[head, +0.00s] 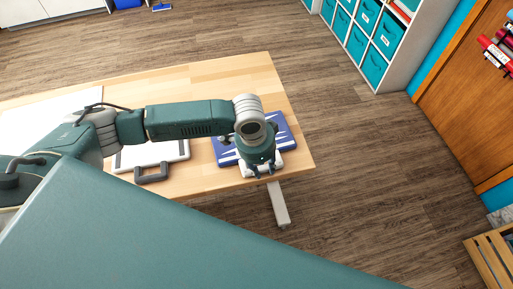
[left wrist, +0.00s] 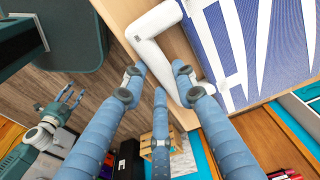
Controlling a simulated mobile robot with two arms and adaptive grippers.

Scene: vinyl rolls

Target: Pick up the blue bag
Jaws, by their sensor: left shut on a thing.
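The blue bag (head: 284,135) is a flat blue case with white stripes, lying at the right end of the wooden table. In the left wrist view the blue bag (left wrist: 285,45) fills the upper right, with a white handle (left wrist: 158,22) along its edge. My left gripper (head: 262,172) is over the bag's front edge and partly hides it. In the left wrist view its fingers (left wrist: 160,85) are around the white handle, shut on it. My right gripper (left wrist: 68,98) shows at the left of the left wrist view, fingers spread, away from the bag.
A white case with a grey handle (head: 151,173) lies on the table (head: 235,77) left of the bag. A shelf with teal bins (head: 374,64) stands at the back right. A slatted wooden crate (head: 490,255) is at the lower right. The floor right of the table is clear.

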